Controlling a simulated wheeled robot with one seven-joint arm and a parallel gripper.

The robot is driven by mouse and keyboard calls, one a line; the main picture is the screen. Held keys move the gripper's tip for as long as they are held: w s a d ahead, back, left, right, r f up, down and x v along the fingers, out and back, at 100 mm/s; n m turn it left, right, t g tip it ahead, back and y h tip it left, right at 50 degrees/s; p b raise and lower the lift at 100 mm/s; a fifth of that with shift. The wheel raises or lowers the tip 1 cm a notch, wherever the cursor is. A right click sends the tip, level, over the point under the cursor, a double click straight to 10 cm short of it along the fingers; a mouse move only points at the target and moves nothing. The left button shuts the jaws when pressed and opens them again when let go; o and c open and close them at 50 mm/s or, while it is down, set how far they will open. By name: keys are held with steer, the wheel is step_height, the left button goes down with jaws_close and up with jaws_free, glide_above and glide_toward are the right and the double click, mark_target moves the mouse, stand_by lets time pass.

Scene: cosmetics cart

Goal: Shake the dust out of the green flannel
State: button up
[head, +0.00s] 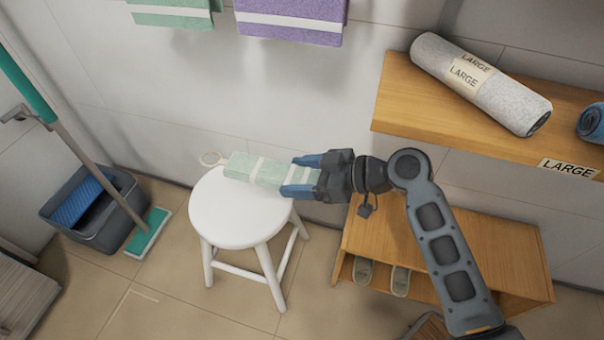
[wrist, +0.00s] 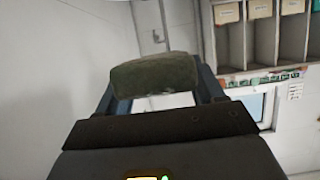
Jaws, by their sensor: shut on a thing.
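The green flannel (head: 258,170), pale green with white stripes, is folded into a narrow bar and held out sideways to the left. My gripper (head: 290,175) is shut on its right end, with one blue finger on each side. In the head view the flannel overlaps the seat of the white stool (head: 240,228); I cannot tell how high above the seat it is. In the wrist view the flannel (wrist: 153,74) shows as a dark green block between the fingers. No dust is visible.
A grey bucket (head: 107,222) and a mop (head: 150,235) stand at the left. Green (head: 175,18) and purple (head: 290,18) towels hang on the wall above. A wooden shelf (head: 405,100) with rolled towels is at upper right, a low wooden bench (head: 470,245) below it.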

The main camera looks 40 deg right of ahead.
mark_target(310, 168)
steer(key=d+b, duration=0.1)
steer(key=d, duration=0.2)
steer(key=a, duration=0.7)
steer(key=d+b, duration=0.1)
steer(key=d, duration=0.5)
steer(key=shift+d, duration=0.4)
steer(key=a, duration=0.6)
steer(key=shift+p, duration=0.3)
steer(key=d+b, duration=0.1)
steer(key=d, duration=0.5)
steer(key=shift+d, duration=0.15)
